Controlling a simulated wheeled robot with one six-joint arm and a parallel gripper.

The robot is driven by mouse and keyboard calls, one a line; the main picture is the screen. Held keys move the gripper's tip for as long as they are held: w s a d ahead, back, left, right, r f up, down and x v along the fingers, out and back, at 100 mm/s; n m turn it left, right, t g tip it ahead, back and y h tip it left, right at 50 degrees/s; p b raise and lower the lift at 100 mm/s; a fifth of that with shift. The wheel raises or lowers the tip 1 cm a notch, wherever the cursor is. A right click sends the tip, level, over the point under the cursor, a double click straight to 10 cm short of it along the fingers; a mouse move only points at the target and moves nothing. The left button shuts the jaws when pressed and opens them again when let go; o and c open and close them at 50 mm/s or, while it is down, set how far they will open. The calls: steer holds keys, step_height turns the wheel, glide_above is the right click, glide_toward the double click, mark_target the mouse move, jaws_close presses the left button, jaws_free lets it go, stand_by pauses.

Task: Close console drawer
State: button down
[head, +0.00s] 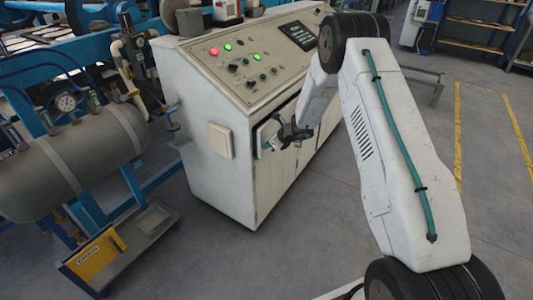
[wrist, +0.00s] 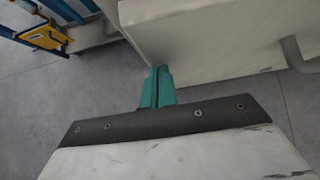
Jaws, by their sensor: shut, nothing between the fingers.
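The cream console (head: 222,165) stands at the centre of the head view, with a sloped panel of lights and buttons on top. Its drawer (head: 264,133) sticks out of the upper front, with a dark gap above it; my arm hides part of it. My gripper (head: 267,146) is at the drawer's near end, its teal fingers together and empty. In the wrist view the shut fingertips (wrist: 158,72) are at the edge of the pale drawer front (wrist: 205,38), with a grey bar handle (wrist: 296,52) to the right. I cannot tell whether they touch it.
A grey tank (head: 75,160) with a gauge and blue frame stands at left. A yellow plate (head: 94,256) sits on a low stand below it. A shelf (head: 480,35) is at the back right. The grey floor in front of the console is mostly clear.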

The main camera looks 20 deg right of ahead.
mark_target(262, 138)
steer(key=w+a, duration=0.2)
steer(key=w, duration=0.1)
steer(key=shift+w+a, duration=0.1)
steer(key=shift+w+a+r, duration=0.1)
steer(key=shift+w, duration=0.05)
steer(key=shift+a+r, duration=0.1)
steer(key=shift+a, duration=0.15)
steer(key=shift+d, duration=0.1)
steer(key=s+d+r, duration=0.6)
steer(key=s+d, duration=0.1)
steer(key=s, duration=0.2)
steer(key=shift+r, duration=0.35)
